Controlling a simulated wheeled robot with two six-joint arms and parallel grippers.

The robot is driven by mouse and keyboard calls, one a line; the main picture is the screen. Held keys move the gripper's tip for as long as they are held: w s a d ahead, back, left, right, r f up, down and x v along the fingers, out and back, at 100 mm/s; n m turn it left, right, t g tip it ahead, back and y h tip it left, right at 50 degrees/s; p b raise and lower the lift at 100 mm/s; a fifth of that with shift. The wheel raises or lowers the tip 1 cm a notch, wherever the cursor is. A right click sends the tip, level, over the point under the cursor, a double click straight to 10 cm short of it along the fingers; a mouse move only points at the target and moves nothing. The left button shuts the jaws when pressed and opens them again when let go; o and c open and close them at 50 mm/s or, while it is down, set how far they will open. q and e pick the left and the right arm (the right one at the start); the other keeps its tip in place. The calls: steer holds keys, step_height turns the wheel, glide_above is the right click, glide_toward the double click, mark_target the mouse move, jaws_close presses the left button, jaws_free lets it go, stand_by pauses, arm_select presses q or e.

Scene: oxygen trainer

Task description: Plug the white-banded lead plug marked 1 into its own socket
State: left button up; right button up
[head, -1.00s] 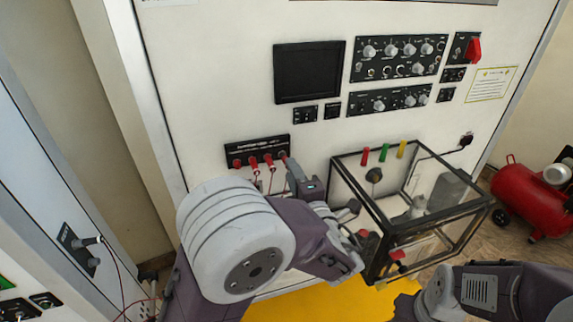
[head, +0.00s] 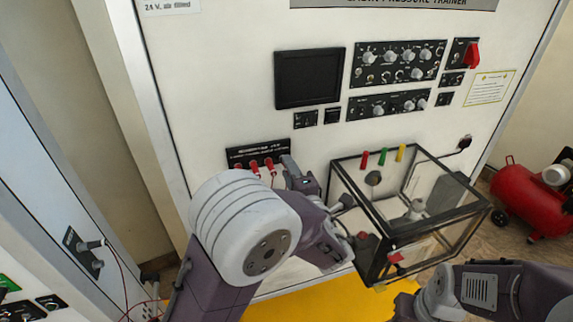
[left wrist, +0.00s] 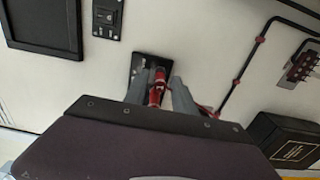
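A black socket strip (head: 240,152) with several red plugs (head: 254,167) is low on the white panel, left of centre in the head view. My left gripper (head: 288,168) is at the strip's right end and hides that end. In the left wrist view a red plug with a pale band (left wrist: 156,90) stands between its two fingers (left wrist: 159,88), in front of the black strip (left wrist: 150,62). The fingers look apart, with a gap on the plug's right side. The plug's number and how deep it sits cannot be read. My right gripper is out of view.
A glass box with a black frame (head: 385,243) stands close right of my left gripper. Dark screen (head: 309,77) and knob panels (head: 398,62) are above. A black connector with leads (head: 88,246) is on the left cabinet. A red tank (head: 516,200) stands at right.

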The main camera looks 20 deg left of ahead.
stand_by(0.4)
arm_select(q)
steer(key=shift+p, duration=0.3)
jaws_close()
steer(key=shift+s+d, duration=0.1)
